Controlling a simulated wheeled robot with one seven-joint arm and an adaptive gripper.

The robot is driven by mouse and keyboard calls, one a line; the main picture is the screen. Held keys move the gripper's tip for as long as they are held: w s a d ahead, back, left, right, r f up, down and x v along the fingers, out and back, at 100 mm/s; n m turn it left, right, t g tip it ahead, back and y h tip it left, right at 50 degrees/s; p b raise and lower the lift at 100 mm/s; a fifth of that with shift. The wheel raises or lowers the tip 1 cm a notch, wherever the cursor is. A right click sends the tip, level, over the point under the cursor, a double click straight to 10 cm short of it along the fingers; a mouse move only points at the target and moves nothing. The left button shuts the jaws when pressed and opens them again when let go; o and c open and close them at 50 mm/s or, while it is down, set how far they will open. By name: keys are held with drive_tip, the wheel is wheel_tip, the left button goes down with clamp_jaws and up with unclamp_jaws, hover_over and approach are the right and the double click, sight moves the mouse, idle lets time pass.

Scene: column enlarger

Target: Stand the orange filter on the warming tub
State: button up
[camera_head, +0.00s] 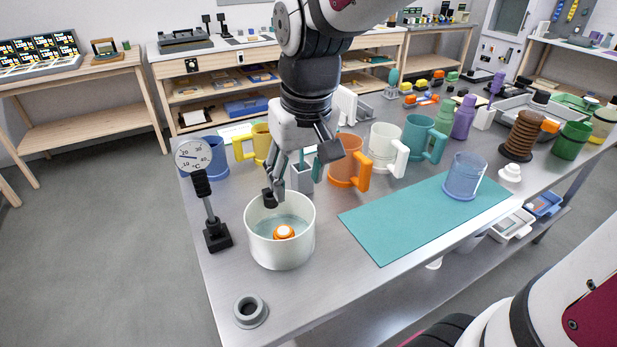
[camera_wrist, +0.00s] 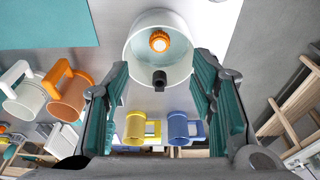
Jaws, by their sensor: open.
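The warming tub (camera_head: 262,255) is a white round tub of clear liquid near the table's left front; it also shows in the wrist view (camera_wrist: 132,62). A round orange piece with a white top (camera_head: 284,232) sits inside it, also seen in the wrist view (camera_wrist: 159,41). I cannot tell whether this is the orange filter; no other clear candidate stands out. A small black part (camera_wrist: 160,79) sits at the tub's rim on the gripper side. My gripper (camera_head: 298,172) is open and empty, behind the tub; in the wrist view its fingers (camera_wrist: 158,95) are spread wide.
A dial thermometer (camera_head: 193,155) and a black stand (camera_head: 216,236) are left of the tub. Blue, yellow (camera_wrist: 137,128), orange (camera_head: 347,165) and white mugs stand behind it. A grey ring (camera_head: 250,311) lies in front. A teal mat (camera_head: 410,220) at right is mostly clear.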

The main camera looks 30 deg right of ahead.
drive_tip(key=s+r+t, duration=0.2)
drive_tip(key=s+r, duration=0.2)
drive_tip(key=s, duration=0.7)
drive_tip(key=shift+s+r+t, duration=0.2)
drive_tip(key=shift+s+t, duration=0.2)
